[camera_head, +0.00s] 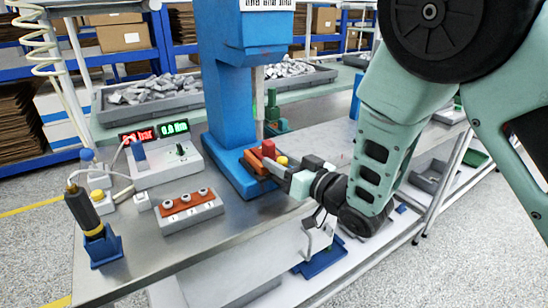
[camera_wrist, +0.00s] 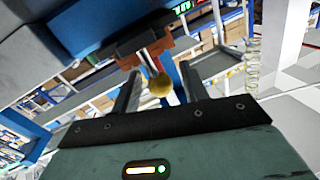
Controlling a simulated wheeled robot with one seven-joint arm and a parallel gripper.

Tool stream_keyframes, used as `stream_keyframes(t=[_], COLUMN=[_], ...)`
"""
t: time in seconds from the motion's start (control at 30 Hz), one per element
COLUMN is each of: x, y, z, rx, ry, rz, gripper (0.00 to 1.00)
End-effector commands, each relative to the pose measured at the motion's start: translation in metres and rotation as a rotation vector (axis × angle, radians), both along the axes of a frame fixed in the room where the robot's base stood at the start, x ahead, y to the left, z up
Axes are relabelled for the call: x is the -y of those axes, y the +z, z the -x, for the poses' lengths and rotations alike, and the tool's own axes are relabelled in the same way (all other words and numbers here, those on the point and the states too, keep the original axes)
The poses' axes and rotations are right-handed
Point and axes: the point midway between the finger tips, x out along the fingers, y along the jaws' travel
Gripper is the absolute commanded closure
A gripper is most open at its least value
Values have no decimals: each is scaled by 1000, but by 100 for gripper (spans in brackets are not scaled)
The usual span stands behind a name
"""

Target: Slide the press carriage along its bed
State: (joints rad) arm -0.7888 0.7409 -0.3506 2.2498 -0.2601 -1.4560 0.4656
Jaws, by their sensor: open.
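The blue press (camera_head: 235,100) stands on the metal bench, with its ram over a low bed. The orange-red press carriage (camera_head: 257,162) sits on the bed at the foot of the column, with a red block (camera_head: 268,148) on it. A yellow ball knob (camera_head: 282,160) is at the carriage's near side. My gripper (camera_head: 284,169) is at this knob, with its fingers open. In the wrist view the yellow knob (camera_wrist: 161,84), on a metal stem from the orange carriage (camera_wrist: 150,53), shows between my two dark fingers (camera_wrist: 160,88). I cannot tell whether they touch it.
A three-button panel (camera_head: 188,209) and a console with red and green displays (camera_head: 155,132) stand to the left on the bench (camera_head: 130,245). A yellow-and-black tool in a blue holder (camera_head: 103,245) is near the left edge. A bin of grey parts (camera_head: 150,100) is behind.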

Motion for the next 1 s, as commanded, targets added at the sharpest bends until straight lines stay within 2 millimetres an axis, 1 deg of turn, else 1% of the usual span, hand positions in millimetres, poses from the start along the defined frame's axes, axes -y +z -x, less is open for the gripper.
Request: stream_keyframes(t=[0.23,0.27,0.3,0.37,0.4,0.57,0.73,0.87,1.0], x=[0,0,0,0,0,1,10,28,55], y=[0,0,0,0,0,0,-1,-1,-2], z=[0,0,0,0,0,-1,-7,-19,-36], rx=[0,0,0,0,0,0,2,2,3], ry=[0,0,0,0,0,-1,-3,-9,-11], rz=[0,0,0,0,0,0,0,-1,0], gripper=[56,62,73,89,100,100,100,100,100])
